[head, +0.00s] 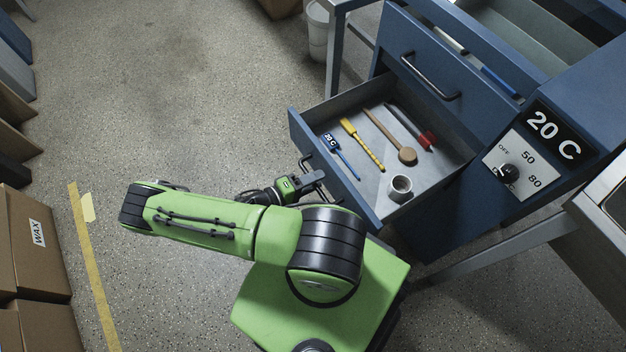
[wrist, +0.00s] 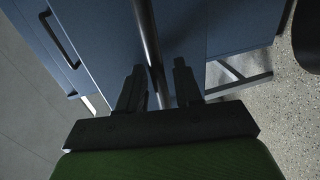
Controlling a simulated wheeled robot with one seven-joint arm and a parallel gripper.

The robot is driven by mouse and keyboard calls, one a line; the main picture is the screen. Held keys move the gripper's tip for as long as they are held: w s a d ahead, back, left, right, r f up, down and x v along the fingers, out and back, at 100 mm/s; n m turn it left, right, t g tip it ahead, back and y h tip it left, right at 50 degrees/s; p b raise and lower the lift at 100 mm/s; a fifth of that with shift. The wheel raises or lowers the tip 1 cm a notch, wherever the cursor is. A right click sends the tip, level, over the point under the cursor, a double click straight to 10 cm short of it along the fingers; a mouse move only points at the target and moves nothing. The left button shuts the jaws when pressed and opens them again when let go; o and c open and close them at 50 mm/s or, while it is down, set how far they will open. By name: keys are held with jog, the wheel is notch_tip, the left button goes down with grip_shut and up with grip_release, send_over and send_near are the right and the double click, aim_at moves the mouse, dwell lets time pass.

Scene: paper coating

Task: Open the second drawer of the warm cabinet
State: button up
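The warm cabinet (head: 527,190) is blue, with a 20 C display and a dial. Its lower drawer (head: 356,203) is pulled well out, showing tools and a small cup inside. An upper drawer front (head: 398,39) with a black bar handle (head: 431,77) sits above and behind it. My gripper (head: 318,183) is at the lower drawer's outer face, by its dark handle (head: 306,163). In the wrist view, a dark bar (wrist: 149,40) runs between my gripper's fingers (wrist: 160,85). The fingers stand apart, with a gap visible on the right side; contact on the left is unclear.
The lower drawer holds a yellow tool (head: 362,144), a wooden brush (head: 390,136), a red-ended tool (head: 412,128) and a grey cup (head: 400,188). A metal-topped table (head: 606,200) stands at right. Boxes (head: 35,245) line the left; the floor between is clear.

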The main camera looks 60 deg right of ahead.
jog(key=p+v, duration=0.1)
jog(key=v, duration=1.4)
jog(key=shift+w+a+p, duration=0.25)
jog(key=shift+a+p, duration=0.1)
